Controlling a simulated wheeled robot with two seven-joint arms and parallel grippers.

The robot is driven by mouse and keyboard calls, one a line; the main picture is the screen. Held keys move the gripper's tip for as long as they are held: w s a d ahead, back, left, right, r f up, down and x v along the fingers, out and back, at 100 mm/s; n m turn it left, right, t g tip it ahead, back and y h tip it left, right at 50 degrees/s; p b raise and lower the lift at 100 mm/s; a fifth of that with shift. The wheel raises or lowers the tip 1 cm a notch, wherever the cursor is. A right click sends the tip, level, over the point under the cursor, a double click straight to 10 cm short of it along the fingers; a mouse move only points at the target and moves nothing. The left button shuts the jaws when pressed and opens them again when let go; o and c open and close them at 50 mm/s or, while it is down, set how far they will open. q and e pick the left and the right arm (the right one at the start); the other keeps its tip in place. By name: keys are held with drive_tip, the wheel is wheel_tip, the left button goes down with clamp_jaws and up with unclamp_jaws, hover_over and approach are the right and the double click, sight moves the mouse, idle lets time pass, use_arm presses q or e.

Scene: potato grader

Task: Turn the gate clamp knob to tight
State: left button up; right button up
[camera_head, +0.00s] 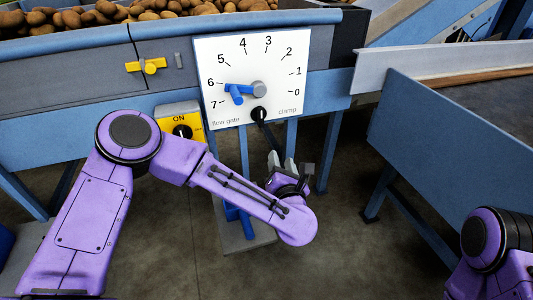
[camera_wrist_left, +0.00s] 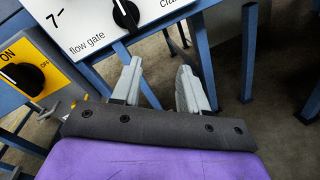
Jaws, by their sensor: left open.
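The clamp knob (camera_head: 259,115) is a small black round knob with a white pointer line, at the bottom of the white dial panel (camera_head: 222,55), between the words "flow gate" and "clamp". Its pointer line looks close to upright. The knob also shows at the top of the left wrist view (camera_wrist_left: 126,14). My left gripper (camera_head: 281,161) is open and empty, below and slightly right of the knob and apart from it. In the left wrist view its two grey fingers (camera_wrist_left: 160,68) stand spread with floor between them. My right gripper is out of view.
A blue lever handle (camera_head: 235,93) points near 6 to 7 on the dial. A yellow switch box (camera_head: 180,121) marked ON stands left of the panel. A yellow latch (camera_head: 148,66) is on the hopper wall. Blue legs stand behind my gripper; a blue-sided table (camera_head: 440,145) is at right.

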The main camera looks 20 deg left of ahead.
sight(262, 118)
use_arm(q)
drive_tip(key=w+a+r+n+y, duration=0.1)
drive_tip(key=w+a+n, duration=0.1)
drive_tip(key=w+n, duration=0.1)
drive_tip(key=w+a+r+n+y+b, duration=0.1)
drive_tip(key=w+a+r+n, duration=0.1)
drive_tip(key=w+a+n, duration=0.1)
drive_tip(key=w+a+r+n+g+y+b, duration=0.1)
drive_tip(key=w+a+r+n, duration=0.1)
drive_tip(key=w+a, duration=0.1)
drive_tip(key=shift+w+a+r+n, duration=0.1)
drive_tip(key=shift+w+r+n, duration=0.1)
drive_tip(key=shift+w, duration=0.15)
drive_tip(key=shift+w+r+n, duration=0.1)
drive_tip(key=shift+w+n, duration=0.1)
drive_tip(key=shift+w, duration=0.1)
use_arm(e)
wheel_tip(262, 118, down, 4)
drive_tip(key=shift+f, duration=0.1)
use_arm(q)
clamp_jaws()
